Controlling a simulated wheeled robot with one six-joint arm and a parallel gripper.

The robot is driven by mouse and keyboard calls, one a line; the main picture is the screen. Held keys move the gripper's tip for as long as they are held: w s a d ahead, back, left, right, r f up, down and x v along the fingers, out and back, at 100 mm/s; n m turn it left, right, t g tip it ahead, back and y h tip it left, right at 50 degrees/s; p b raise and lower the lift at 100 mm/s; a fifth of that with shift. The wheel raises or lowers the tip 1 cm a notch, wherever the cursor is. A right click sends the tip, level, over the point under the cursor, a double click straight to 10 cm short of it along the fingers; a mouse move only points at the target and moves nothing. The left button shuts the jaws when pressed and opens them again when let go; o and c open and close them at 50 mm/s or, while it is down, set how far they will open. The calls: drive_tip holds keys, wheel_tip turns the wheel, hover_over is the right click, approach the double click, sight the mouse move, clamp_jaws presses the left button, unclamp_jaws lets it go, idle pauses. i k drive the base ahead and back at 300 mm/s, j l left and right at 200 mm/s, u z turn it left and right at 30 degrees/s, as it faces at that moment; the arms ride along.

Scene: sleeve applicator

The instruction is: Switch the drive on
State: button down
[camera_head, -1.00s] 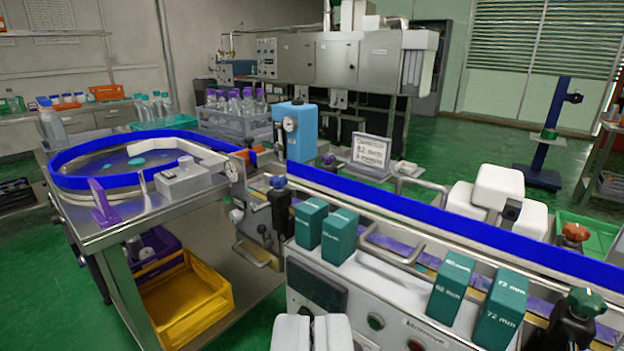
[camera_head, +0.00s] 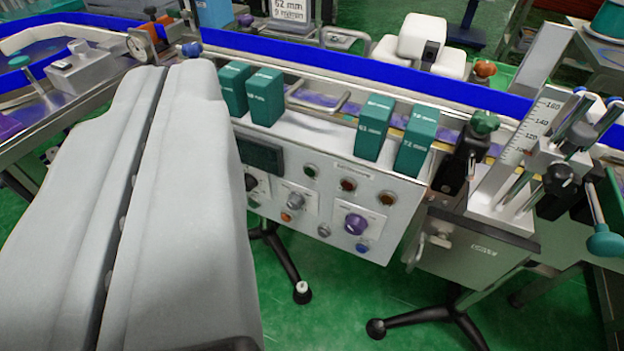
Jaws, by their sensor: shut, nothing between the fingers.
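A pale control panel (camera_head: 335,205) on the front of the conveyor machine faces me. It carries a dark display (camera_head: 260,153), a black knob (camera_head: 251,182), a silver knob (camera_head: 296,200) and a purple knob (camera_head: 356,223). Small buttons show too: a green one (camera_head: 310,170), dark red ones (camera_head: 348,184), an orange one (camera_head: 286,217), a grey one (camera_head: 324,230) and a blue one (camera_head: 362,247). The labels are too small to tell which control is the drive's. My gripper (camera_head: 160,72) is shut and empty, large at the left; it hides the panel's left end.
Green blocks (camera_head: 265,97) marked in mm stand in pairs on the ledge above the panel. A blue-edged conveyor rail (camera_head: 370,78) runs behind them. A scaled stand (camera_head: 525,140) with rods and knobs rises at the right. Black feet (camera_head: 302,292) stand on the green floor.

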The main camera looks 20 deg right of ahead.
sight(355, 224)
drive_tip(key=k+l+z, duration=0.15)
drive_tip(key=k, duration=0.55)
drive_tip(key=k+l+z, duration=0.15)
drive_tip(key=k, duration=0.55)
